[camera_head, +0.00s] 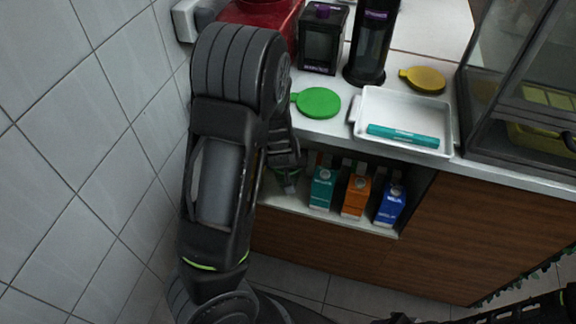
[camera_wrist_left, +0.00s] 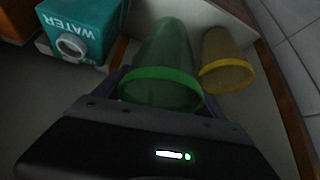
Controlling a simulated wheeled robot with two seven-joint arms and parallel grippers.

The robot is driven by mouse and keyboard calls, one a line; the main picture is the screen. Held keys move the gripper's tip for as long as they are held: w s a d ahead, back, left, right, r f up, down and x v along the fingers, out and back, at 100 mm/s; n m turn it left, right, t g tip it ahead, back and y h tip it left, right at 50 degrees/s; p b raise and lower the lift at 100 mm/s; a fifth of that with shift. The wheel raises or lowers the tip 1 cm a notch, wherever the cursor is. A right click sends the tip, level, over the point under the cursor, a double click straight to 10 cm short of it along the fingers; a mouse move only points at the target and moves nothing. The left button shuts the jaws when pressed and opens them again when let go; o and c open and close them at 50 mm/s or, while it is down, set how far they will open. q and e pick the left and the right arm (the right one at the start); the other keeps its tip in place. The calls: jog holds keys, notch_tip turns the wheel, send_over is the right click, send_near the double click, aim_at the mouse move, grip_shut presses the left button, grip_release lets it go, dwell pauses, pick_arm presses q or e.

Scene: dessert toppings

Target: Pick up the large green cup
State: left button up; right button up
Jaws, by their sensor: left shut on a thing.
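The large green cup (camera_wrist_left: 166,62) is translucent with a bright green rim and shows in the left wrist view between the fingers of my left gripper (camera_wrist_left: 163,92). The gripper is shut on it. In the head view my left gripper (camera_head: 289,172) reaches into the open shelf under the counter, at its left end. There the cup is mostly hidden by the gripper and arm. Dark parts of my right arm show at the bottom right of the head view, and its jaws cannot be made out.
A yellow cup (camera_wrist_left: 227,60) stands right beside the green one. A teal water carton (camera_head: 322,188), an orange carton (camera_head: 355,196) and a blue carton (camera_head: 390,205) stand on the shelf. Above are a green lid (camera_head: 318,102), a yellow lid (camera_head: 425,79) and a white tray (camera_head: 380,103).

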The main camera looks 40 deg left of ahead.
pick_arm(q)
jog(key=s+a+p, duration=0.1)
jog(key=s+p, duration=1.2)
jog(key=s, duration=0.6)
jog(key=shift+f, duration=0.25)
